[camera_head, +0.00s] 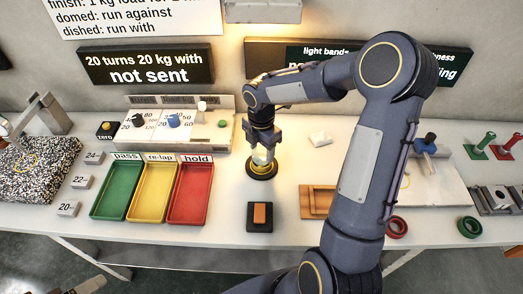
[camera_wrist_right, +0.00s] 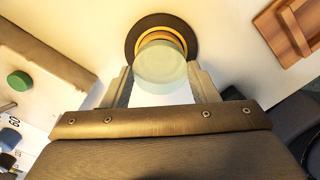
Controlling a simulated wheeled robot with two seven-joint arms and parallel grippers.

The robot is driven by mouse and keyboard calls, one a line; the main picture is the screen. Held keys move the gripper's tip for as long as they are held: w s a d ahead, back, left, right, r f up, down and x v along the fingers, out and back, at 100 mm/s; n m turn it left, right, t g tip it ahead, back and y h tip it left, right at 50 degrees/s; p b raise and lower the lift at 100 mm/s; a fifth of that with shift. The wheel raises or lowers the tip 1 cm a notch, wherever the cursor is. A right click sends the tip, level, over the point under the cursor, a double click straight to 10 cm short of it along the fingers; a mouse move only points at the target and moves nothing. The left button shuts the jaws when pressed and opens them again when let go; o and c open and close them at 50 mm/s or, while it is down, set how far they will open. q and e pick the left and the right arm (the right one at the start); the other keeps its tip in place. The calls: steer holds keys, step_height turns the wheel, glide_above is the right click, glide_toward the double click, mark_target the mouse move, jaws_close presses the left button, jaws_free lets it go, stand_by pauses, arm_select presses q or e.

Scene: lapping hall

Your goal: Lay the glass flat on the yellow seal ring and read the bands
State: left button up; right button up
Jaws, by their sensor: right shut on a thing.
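My right gripper (camera_head: 262,148) is shut on the glass flat, a clear, pale greenish disc (camera_wrist_right: 160,66) held between its two fingertips. The yellow seal ring (camera_wrist_right: 178,36) sits in a round dark holder (camera_wrist_right: 134,38) on the bench. In the wrist view the glass overlaps the near part of the ring; the far arc shows beyond it. In the head view the glass (camera_head: 261,157) is right over the dark holder (camera_head: 262,175). I cannot tell whether the glass touches the ring. No bands can be made out.
Green (camera_head: 117,193), yellow (camera_head: 152,193) and red (camera_head: 189,195) trays stand left of the holder. A dark block with an orange top (camera_head: 260,214) lies in front. A wooden piece (camera_head: 315,202) is at right, partly behind my arm. A control box (camera_head: 180,122) stands behind.

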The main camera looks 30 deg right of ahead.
steer(key=shift+f, duration=0.6)
steer(key=shift+f, duration=0.15)
steer(key=o, duration=1)
